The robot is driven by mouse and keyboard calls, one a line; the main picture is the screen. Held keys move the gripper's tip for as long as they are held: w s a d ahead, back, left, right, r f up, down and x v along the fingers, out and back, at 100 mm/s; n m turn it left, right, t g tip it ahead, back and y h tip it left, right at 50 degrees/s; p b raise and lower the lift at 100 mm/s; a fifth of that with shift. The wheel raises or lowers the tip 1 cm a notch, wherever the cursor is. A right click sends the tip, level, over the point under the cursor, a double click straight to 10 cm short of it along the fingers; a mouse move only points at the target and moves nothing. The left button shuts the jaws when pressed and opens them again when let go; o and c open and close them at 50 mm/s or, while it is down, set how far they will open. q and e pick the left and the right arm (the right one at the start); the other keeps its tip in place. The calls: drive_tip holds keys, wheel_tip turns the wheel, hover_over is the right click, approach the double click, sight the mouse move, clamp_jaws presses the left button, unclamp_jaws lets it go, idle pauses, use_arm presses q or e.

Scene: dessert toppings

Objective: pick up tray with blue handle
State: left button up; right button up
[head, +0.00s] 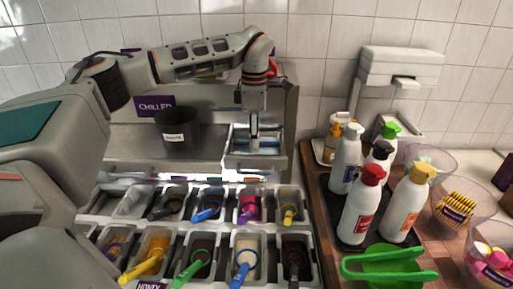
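A pale tray (232,153) with blue inside it stands on the steel shelf at the back, under my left gripper. My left gripper (254,142) points down into it; its fingers are small and partly merge with the tray, so I cannot tell whether they hold anything. In the front topping rows, one tray (222,192) has a blue-handled spoon (206,214), and another tray (246,238) with pale contents has a blue-handled spoon (240,275). My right gripper is not in view.
A dark bin (177,132) stands left on the steel shelf. Several topping trays with coloured spoons fill the front counter. At right, several sauce bottles (362,203) stand on a dark tray, near green tongs (388,265) and clear bowls (462,190). A white dispenser (402,65) hangs behind.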

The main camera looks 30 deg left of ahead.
use_arm(q)
clamp_jaws()
drive_tip(key=shift+r, duration=0.15)
